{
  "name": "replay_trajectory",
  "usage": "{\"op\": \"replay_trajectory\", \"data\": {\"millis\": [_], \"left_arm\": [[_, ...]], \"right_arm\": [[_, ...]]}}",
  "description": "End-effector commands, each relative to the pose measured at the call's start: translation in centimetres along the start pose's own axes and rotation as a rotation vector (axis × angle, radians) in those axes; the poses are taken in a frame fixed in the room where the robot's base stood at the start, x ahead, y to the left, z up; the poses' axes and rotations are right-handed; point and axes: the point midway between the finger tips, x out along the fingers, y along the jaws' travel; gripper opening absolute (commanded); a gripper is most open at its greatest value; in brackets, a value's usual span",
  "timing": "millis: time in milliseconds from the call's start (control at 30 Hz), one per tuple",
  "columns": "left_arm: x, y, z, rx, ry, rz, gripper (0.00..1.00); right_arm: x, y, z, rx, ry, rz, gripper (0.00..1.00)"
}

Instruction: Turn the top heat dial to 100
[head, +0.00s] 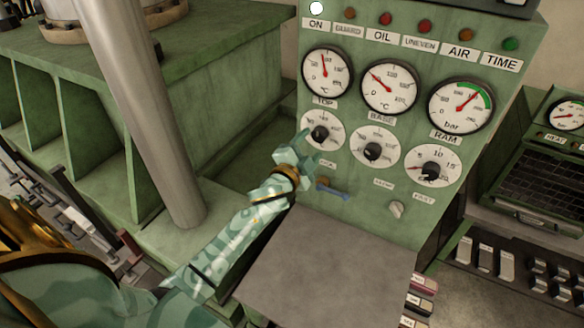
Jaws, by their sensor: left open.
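The top heat dial (321,133) is a black knob on a round white scale, leftmost in the row of dials on the green control panel (352,215). Its setting is too small to read. The TOP gauge (326,73) with a red needle sits directly above it. My left gripper (302,147) is open and empty at the lower left of the dial, overlapping the edge of its scale. I cannot tell whether it touches. My right gripper is out of view.
The base dial (372,151) and the ram dial (431,170) lie to the right. Below are a blue lever (332,190) and a pale knob (397,209). A bare grey plate (325,268) juts out under the panel. A thick metal column (150,120) stands left.

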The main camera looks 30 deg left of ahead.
Motion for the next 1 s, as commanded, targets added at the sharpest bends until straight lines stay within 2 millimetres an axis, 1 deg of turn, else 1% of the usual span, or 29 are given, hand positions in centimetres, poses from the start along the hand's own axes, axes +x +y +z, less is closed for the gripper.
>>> {"op": "replay_trajectory", "data": {"millis": [33, 200, 300, 433, 533, 633, 1000], "left_arm": [[-1.5, 0.1, 0.1, 0.0, -0.001, 0.003, 0.59], [-6.3, 0.3, 0.1, -0.001, -0.002, 0.004, 0.59], [-8.8, 0.2, 0.1, 0.0, -0.002, 0.004, 0.59], [-11.1, 0.2, 0.1, 0.0, -0.002, 0.003, 0.59], [-12.2, 0.2, 0.1, 0.0, -0.002, 0.003, 0.59], [-12.7, 0.1, 0.1, 0.0, -0.001, 0.002, 0.59], [-12.8, 0.1, 0.0, 0.0, -0.001, 0.002, 0.59]], "right_arm": [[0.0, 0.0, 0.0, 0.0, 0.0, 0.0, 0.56], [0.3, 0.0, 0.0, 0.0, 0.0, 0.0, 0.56], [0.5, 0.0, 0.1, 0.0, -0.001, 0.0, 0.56], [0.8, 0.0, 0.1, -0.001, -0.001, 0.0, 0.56], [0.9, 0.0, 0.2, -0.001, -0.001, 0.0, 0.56], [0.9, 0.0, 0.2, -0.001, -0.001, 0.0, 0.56], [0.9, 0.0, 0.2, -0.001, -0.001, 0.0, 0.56]]}}
